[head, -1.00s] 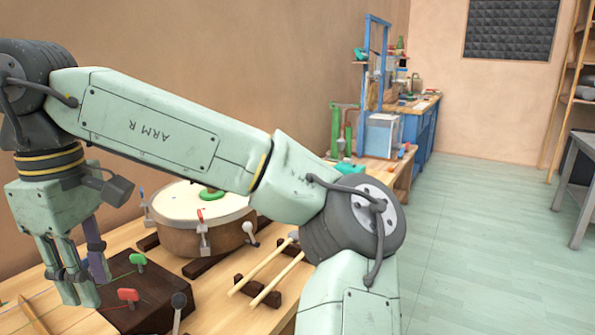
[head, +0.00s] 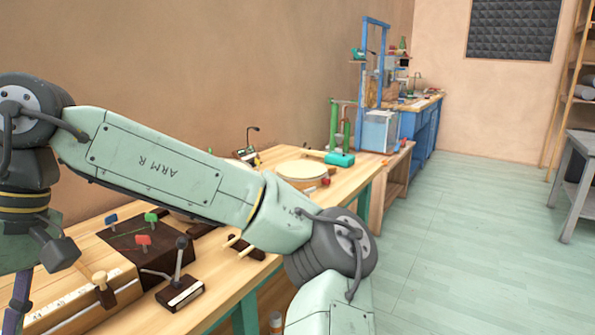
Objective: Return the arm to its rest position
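My arm (head: 170,170) stretches across the head view from the lower middle to the left edge, above the workbench. The body of my gripper (head: 20,258) shows at the lower left edge, hanging below the wrist. A purple part (head: 17,308) shows beneath it; I cannot tell if it is a finger or something held. The fingertips are cut off by the picture edge, so I cannot see whether the gripper is open or shut.
Below my arm, the workbench (head: 225,299) bears a dark block (head: 123,257) with coloured pegs, a small box with a lever (head: 180,293), and wooden sticks (head: 250,251). A round drum (head: 303,170) stands farther back. The floor (head: 465,225) at right is clear, beside a grey table (head: 577,165).

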